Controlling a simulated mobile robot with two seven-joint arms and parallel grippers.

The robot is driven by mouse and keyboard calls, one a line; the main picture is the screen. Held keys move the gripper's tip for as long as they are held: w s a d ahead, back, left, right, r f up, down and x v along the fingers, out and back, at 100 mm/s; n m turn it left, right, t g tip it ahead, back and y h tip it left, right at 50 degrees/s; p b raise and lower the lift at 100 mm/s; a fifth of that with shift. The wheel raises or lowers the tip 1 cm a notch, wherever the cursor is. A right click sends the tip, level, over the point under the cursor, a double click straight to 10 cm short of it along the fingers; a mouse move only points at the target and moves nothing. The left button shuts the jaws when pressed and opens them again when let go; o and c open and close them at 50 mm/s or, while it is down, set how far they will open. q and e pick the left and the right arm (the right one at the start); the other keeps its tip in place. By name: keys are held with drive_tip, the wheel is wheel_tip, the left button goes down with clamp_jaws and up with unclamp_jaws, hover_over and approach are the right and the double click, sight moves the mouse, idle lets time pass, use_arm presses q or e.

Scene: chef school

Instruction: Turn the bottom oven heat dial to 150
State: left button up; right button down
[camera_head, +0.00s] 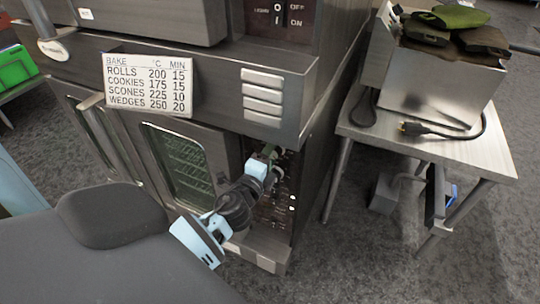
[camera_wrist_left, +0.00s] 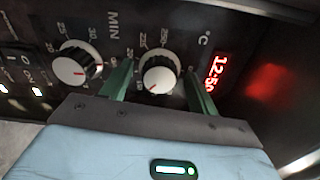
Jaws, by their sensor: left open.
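The bottom oven's heat dial (camera_wrist_left: 161,76) is a white-faced knob with a black rim, on a dark panel marked °C, in the left wrist view. Its red pointer mark is toward the lower left of its face. My left gripper (camera_wrist_left: 158,84) is open, with one green finger on each side of this dial; I cannot tell whether they touch it. In the head view my left gripper (camera_head: 270,153) is at the oven's control panel (camera_head: 277,205), and my arm hides part of the panel. The dial itself is not clear there. My right gripper is not in view.
A second dial (camera_wrist_left: 77,66), marked MIN, sits left of the heat dial. A red display (camera_wrist_left: 216,72) is to its right. The bottom oven's glass door (camera_head: 180,165) is left of the panel. A metal side table (camera_head: 440,140) stands right of the oven, with floor between.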

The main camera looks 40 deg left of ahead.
use_arm(q)
drive_tip(key=shift+s, duration=0.1)
drive_tip(key=v, duration=0.7)
drive_tip(key=shift+s+b, duration=0.3)
drive_tip(key=shift+b, duration=0.05)
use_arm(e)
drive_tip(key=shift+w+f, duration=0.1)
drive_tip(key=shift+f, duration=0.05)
